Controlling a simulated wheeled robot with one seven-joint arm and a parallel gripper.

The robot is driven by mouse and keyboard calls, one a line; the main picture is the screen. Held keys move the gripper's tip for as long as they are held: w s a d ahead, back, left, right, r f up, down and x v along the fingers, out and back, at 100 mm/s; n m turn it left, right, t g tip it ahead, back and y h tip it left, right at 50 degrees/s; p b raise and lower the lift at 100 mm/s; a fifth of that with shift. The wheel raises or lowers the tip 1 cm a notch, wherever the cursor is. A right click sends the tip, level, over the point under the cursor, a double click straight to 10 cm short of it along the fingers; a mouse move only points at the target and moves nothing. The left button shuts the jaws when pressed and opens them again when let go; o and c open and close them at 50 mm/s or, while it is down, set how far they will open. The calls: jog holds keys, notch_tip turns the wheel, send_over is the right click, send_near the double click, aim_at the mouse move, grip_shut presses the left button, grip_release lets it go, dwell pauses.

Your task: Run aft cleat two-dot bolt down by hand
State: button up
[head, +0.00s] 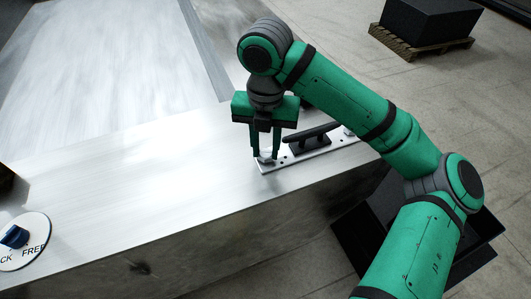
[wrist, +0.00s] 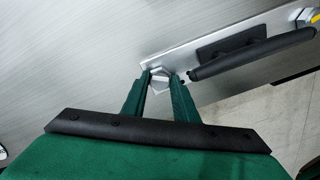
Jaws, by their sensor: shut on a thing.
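The cleat (head: 309,137) is a black horned bar on a pale metal plate (head: 320,152), set near the edge of the metal deck. My gripper (head: 265,156) points down at the plate's near left end. In the wrist view my gripper (wrist: 160,76) has its green fingers shut on the sides of a grey hex bolt head (wrist: 160,80) at that end of the plate. The fingers partly cover the bolt, and I cannot tell how far its head stands above the plate. The dot marks are too small to make out with certainty.
A second fastener with yellow on it (wrist: 314,16) is at the plate's far end. A round dial with a blue knob (head: 14,237) is on the deck at lower left. A dark open bin (head: 353,245) stands on the floor below the deck edge. A black block (head: 430,18) sits on a pallet behind.

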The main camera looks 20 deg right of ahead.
jog(key=m, duration=0.4)
jog(key=shift+m, duration=0.9)
jog(key=shift+m, duration=0.9)
jog(key=m, duration=0.3)
jog(key=shift+a, duration=0.1)
jog(key=m, duration=0.4)
jog(key=shift+f+m, duration=0.1)
jog(key=shift+m, duration=1.5)
